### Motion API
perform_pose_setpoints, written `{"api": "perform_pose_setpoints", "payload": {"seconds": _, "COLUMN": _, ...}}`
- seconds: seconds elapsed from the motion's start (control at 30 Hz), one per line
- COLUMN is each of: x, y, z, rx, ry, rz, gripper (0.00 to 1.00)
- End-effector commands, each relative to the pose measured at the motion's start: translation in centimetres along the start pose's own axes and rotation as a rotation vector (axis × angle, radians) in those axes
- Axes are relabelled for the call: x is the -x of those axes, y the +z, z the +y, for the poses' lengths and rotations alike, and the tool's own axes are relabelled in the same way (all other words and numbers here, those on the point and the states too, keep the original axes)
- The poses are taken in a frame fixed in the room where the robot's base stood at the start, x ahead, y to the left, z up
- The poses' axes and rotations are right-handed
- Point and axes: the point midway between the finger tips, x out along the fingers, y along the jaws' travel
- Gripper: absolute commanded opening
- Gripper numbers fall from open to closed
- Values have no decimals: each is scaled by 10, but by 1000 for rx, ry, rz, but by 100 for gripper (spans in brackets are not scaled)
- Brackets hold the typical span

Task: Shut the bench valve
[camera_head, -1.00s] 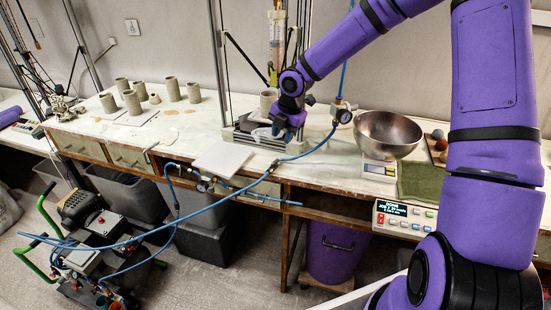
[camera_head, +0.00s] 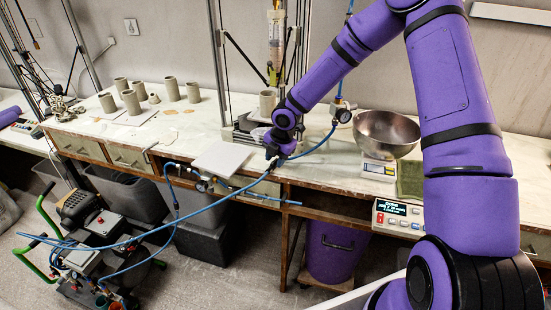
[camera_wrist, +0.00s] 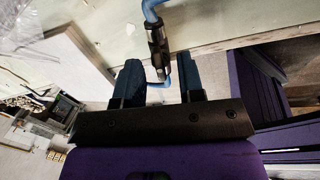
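A small inline fitting on the blue hose, which looks like the bench valve (camera_wrist: 157,42), shows in the wrist view at the bench's front edge. It has a dark body with a metallic end. Blue hose enters its top, and a thin blue piece shows below it. My gripper (camera_wrist: 160,68) is open, its two dark fingers on either side of the fitting's lower end, with gaps visible. In the head view my gripper (camera_head: 275,153) points down at the bench edge and mostly hides the fitting. I cannot tell the handle's position.
The blue hose (camera_head: 222,200) runs left to a wheeled cart (camera_head: 95,230). A white board (camera_head: 221,159) lies left of my gripper. A metal bowl (camera_head: 387,134) on a scale (camera_head: 379,167) stands right. Clay cylinders (camera_head: 131,102) stand on the left.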

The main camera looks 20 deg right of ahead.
Motion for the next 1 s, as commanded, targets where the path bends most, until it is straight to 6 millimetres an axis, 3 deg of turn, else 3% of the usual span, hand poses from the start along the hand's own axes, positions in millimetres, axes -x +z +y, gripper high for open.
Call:
{"api": "perform_pose_setpoints", "payload": {"seconds": 0.23, "x": 0, "y": 0, "z": 0, "rx": 0, "ry": 0, "rz": 0, "gripper": 33}}
{"api": "perform_pose_setpoints", "payload": {"seconds": 0.37, "x": 0, "y": 0, "z": 0, "rx": 0, "ry": 0, "rz": 0, "gripper": 3}}
{"api": "perform_pose_setpoints", "payload": {"seconds": 0.4, "x": 0, "y": 0, "z": 0, "rx": 0, "ry": 0, "rz": 0, "gripper": 0}}
{"api": "perform_pose_setpoints", "payload": {"seconds": 0.77, "x": 0, "y": -1, "z": 1, "rx": -31, "ry": 1, "rz": 0, "gripper": 0}}
{"api": "perform_pose_setpoints", "payload": {"seconds": 1.0, "x": 0, "y": -1, "z": 1, "rx": -159, "ry": 0, "rz": -1, "gripper": 0}}
